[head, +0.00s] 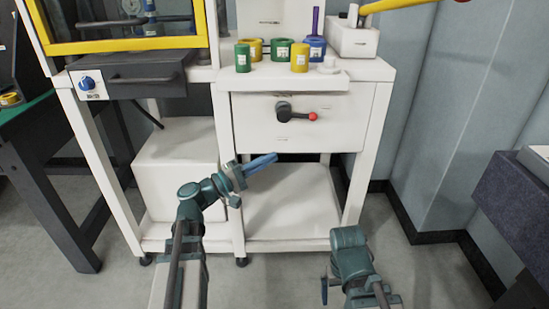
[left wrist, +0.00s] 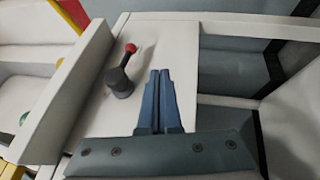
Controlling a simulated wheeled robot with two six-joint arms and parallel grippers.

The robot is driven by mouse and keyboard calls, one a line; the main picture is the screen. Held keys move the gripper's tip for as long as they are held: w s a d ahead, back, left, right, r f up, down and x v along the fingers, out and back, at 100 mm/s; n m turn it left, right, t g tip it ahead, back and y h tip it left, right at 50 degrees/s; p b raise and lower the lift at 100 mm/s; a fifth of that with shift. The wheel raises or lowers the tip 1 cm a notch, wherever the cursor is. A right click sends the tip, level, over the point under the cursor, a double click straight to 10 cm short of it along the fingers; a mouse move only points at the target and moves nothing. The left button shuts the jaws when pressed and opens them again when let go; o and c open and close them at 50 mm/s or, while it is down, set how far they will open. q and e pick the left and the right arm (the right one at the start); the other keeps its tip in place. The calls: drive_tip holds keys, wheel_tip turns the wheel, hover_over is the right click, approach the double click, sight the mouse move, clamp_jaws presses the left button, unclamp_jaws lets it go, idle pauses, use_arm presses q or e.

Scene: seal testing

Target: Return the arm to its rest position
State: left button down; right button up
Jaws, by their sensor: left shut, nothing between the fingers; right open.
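My left gripper (head: 262,163) is in front of the white bench, below the panel with the lever. Its blue fingers are shut with nothing between them; they also show together in the left wrist view (left wrist: 160,85). The lever (head: 284,112) has a dark base and a red knob, and stands apart from the fingers. In the left wrist view the lever (left wrist: 122,80) is to the left of the fingertips. My right gripper (head: 325,290) is low at the bottom of the head view, clear of the bench and mostly hidden behind its own wrist.
On the bench top (head: 270,76) stand several green, yellow and blue cylinders and rings. A yellow-framed cabinet (head: 125,45) stands at the upper left, above a dark drawer (head: 135,77). A white box (head: 178,170) sits below. Open floor (head: 420,270) lies at the right.

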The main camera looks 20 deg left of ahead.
idle(0.3)
use_arm(q)
drive_tip(key=s+d+f+m+g+y+p, duration=0.1)
drive_tip(key=s+d+f+m+g+p, duration=0.1)
drive_tip(key=s+d+f+m+g, duration=0.45)
drive_tip(key=s+d+f+m+g+y+p, duration=0.1)
drive_tip(key=d+f+g+y+p, duration=0.15)
drive_tip(key=d+f, duration=0.45)
drive_tip(key=s+d+f+m+g+y+p, duration=0.2)
drive_tip(key=s+d+f+m+g+y, duration=0.25)
drive_tip(key=s+y, duration=0.3)
drive_tip(key=s+a+m+y+p, duration=0.2)
drive_tip(key=s+a+y, duration=0.2)
drive_tip(key=y, duration=0.1)
wheel_tip(320, 180, up, 38)
drive_tip(key=p, duration=3.7)
drive_tip(key=shift+a+g+p, duration=0.3)
drive_tip(key=shift+a+g, duration=0.05)
drive_tip(key=shift+g, duration=0.1)
